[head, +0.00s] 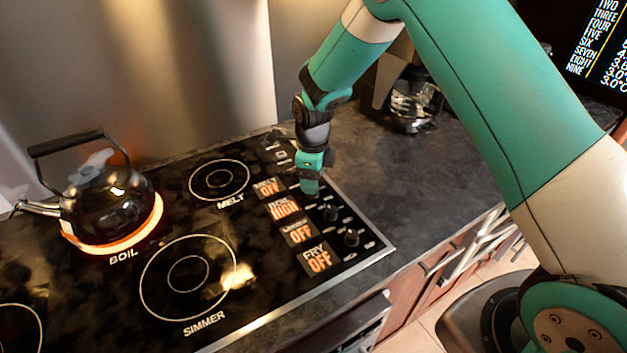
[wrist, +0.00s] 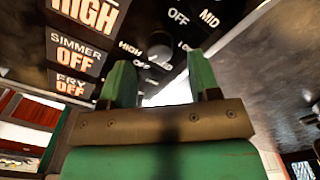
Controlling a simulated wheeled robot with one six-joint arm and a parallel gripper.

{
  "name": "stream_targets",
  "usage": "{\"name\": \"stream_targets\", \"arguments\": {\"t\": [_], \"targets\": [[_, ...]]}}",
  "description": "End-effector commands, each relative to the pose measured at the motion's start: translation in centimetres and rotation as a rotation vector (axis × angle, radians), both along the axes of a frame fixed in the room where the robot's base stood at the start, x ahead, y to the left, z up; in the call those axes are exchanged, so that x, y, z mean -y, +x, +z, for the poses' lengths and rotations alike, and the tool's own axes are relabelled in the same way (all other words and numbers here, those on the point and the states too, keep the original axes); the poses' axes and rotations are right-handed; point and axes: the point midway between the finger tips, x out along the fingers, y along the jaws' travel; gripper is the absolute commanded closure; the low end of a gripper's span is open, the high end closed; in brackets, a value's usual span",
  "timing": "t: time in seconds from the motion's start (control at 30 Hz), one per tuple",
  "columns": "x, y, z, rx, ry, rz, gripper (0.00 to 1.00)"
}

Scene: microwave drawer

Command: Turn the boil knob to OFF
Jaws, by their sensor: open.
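My gripper (head: 309,190) points down over the row of knobs at the right of the black cooktop. In the wrist view its two green fingers (wrist: 160,74) are open and apart. A dark round knob (wrist: 159,45) shows between and beyond the fingertips, with white OFF, MID, LOW and HIGH labels around it. It appears to be the boil knob, hidden behind my gripper in the head view; contact cannot be told. The boil display (head: 285,208) reads HIGH. It also shows in the wrist view (wrist: 88,16).
A black kettle (head: 108,205) stands on the glowing boil burner (head: 120,243) at left. Two other knobs (head: 330,212) (head: 352,237) stand close in front of my gripper. The simmer (head: 299,233) and fry (head: 319,260) displays read OFF. A coffee maker (head: 410,100) stands behind, on the right.

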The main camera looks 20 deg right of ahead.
Motion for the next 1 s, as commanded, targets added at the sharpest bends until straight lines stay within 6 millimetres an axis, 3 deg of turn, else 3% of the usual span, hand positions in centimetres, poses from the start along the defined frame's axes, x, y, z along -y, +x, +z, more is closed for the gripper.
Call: {"name": "stream_targets", "arguments": {"t": [0.2, 0.53, 0.57, 0.77, 1.0], "targets": [[0.0, 0.0, -2.3, 0.0, 0.0, 0.001, 0.44], [0.0, 0.0, -2.8, 0.001, 0.001, 0.001, 0.44], [0.0, 0.0, -2.8, 0.001, 0.001, 0.001, 0.46], [0.0, 0.0, -2.8, 0.001, 0.001, 0.001, 0.92], [0.0, 0.0, -2.8, 0.001, 0.0, 0.011, 0.93]]}}
